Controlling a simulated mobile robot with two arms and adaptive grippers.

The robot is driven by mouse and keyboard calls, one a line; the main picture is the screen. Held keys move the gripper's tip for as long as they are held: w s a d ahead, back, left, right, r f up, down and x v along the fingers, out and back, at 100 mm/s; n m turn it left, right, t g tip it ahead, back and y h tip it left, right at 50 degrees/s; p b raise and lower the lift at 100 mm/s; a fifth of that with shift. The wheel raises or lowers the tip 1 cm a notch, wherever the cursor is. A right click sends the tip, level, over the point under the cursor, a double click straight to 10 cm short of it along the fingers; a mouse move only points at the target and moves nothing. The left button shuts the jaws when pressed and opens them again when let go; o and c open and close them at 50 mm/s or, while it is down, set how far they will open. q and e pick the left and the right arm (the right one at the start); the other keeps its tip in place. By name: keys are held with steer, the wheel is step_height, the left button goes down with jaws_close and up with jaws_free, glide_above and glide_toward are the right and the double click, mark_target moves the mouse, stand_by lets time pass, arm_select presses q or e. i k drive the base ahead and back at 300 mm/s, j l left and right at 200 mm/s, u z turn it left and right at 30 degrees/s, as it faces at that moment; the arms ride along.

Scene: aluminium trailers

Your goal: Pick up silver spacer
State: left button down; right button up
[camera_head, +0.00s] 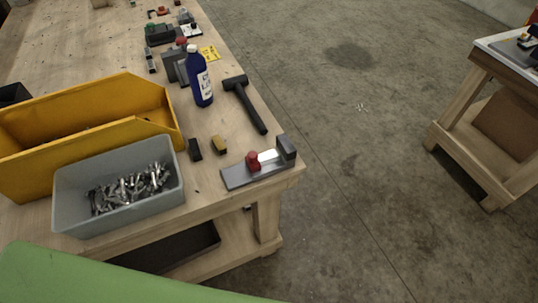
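On the near right corner of the wooden workbench (222,133) lies a flat grey metal fixture (240,177) with a red knob (253,161) and a dark upright block (287,150). A bright silver-white piece (268,157) sits on it between the knob and the block; it may be the silver spacer, but it is too small to be sure. A grey bin (75,214) at the front left holds many small shiny metal parts (128,188), not separable at this size. Neither of my grippers is in view.
A yellow bin (95,92) stands behind the grey bin. A blue bottle (201,85), a black hammer (247,104), a small black block (195,149) and a yellow-black piece (219,145) are on the bench. Concrete floor lies open to the right, before another table (468,85).

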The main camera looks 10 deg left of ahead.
mark_target(266, 158)
steer(key=u, duration=0.45)
steer(key=i+l+u, duration=0.1)
steer(key=l+u, duration=0.15)
steer(key=u, duration=0.2)
steer(key=l+u, duration=0.2)
steer(key=u, duration=0.2)
steer(key=l+u, duration=0.3)
steer(key=u, duration=0.15)
steer(key=l+u, duration=0.25)
steer(key=u, duration=0.15)
steer(key=l+u, duration=0.25)
steer(key=u, duration=0.2)
steer(key=k+l+u, duration=0.15)
steer(key=k+l, duration=0.15)
steer(key=l, duration=0.35)
steer(key=k+l+u, duration=0.1)
steer(key=k+l, duration=0.25)
steer(key=l, duration=0.2)
steer(key=k+l+u, duration=0.15)
steer(key=k+l, duration=0.2)
steer(key=l, duration=0.25)
steer(key=k+l+u, duration=0.15)
steer(key=k+l, duration=0.2)
steer(key=l, duration=0.15)
